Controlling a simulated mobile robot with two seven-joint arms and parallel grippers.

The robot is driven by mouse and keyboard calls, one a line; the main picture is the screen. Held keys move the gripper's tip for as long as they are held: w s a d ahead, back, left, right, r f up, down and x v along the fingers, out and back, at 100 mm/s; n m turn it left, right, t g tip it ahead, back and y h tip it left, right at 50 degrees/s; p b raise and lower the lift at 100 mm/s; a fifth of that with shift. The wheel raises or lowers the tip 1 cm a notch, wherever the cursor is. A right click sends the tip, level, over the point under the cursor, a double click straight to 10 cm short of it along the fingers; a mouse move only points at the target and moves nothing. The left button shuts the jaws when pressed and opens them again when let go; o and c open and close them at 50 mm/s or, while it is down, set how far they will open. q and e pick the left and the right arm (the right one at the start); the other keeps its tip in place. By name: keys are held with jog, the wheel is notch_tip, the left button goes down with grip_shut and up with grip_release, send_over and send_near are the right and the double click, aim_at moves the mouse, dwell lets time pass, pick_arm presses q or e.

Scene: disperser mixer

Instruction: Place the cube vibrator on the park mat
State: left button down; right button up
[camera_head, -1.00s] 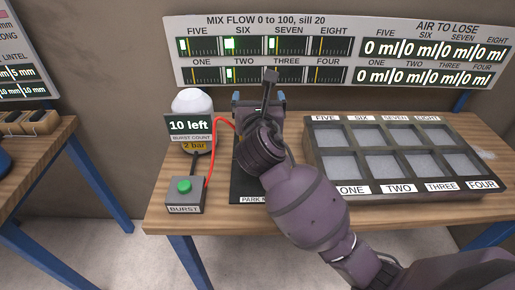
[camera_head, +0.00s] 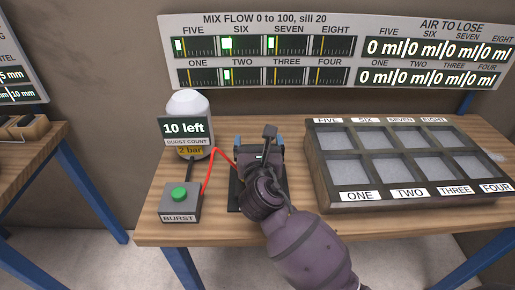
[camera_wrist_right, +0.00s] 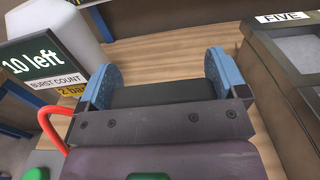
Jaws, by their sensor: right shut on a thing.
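My right gripper (camera_head: 259,144) is over the black park mat (camera_head: 234,196), its blue fingertips pointing toward the back of the table. It is shut on a dark block, the cube vibrator, which shows between the blue fingers in the right wrist view (camera_wrist_right: 165,94). A dark upright stem rises above the gripper in the head view. My wrist and forearm cover most of the mat and its label. I cannot tell whether the vibrator touches the mat. My left gripper is not in view.
A red hose (camera_head: 210,165) runs between the grey BURST box (camera_head: 180,210) and the gripper area. A white-topped canister (camera_head: 189,103) with a "10 left" display stands behind left. An eight-compartment tray (camera_head: 318,180) stands to the right. A readout panel (camera_head: 350,30) is behind.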

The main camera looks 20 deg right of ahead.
jog(key=shift+f, duration=0.35)
jog(key=shift+f, duration=0.1)
jog(key=o, duration=1.6)
jog(key=shift+f, duration=0.1)
jog(key=shift+c, duration=0.2)
jog(key=shift+s, duration=0.15)
jog(key=p+v, duration=0.1)
jog(key=v, duration=1)
jog(key=shift+s, duration=0.35)
jog(key=shift+a, duration=0.15)
